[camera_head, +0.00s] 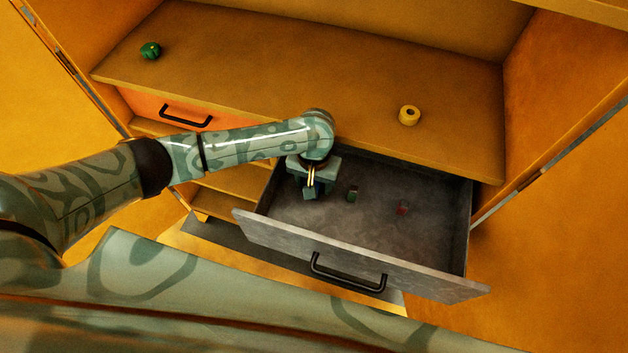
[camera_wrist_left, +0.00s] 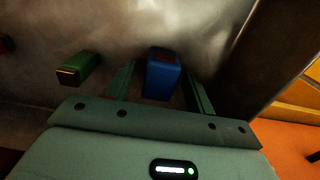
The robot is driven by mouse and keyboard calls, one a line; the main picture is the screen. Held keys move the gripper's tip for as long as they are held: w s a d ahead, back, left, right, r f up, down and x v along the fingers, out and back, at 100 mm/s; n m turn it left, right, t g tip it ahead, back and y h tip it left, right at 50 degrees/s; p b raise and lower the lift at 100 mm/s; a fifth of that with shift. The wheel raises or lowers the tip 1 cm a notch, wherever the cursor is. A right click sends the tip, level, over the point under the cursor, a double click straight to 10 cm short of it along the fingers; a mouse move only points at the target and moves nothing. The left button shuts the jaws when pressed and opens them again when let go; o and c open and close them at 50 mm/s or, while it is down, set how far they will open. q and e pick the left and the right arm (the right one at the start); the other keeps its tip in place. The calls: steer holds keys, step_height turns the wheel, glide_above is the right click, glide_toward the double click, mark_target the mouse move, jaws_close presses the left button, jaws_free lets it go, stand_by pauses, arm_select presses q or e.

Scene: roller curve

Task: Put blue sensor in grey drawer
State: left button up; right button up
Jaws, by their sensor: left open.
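The grey drawer (camera_head: 450,245) is pulled out below the shelf, and its black handle is on the front. My left gripper (camera_head: 309,193) reaches down into the drawer near its left side. In the left wrist view, the blue sensor (camera_wrist_left: 161,78) stands between the two fingers of my left gripper, over the grey drawer floor (camera_wrist_left: 120,25). The fingers are open, with gaps on both sides of it. Whether it touches the floor is hard to tell. In the head view, the sensor is hidden by the gripper. My right gripper is not in view.
A small green block (camera_head: 353,194) and a red one (camera_head: 402,209) lie in the drawer, right of my gripper. A yellow roll (camera_head: 409,115) and a dark green object (camera_head: 150,51) sit on the shelf above. An orange drawer (camera_head: 150,106) is shut at left.

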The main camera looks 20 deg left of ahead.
arm_select(q)
step_height(320, 180, up, 8)
steer(key=p, duration=0.4)
steer(key=shift+f, duration=0.15)
steer(key=shift+f, duration=0.1)
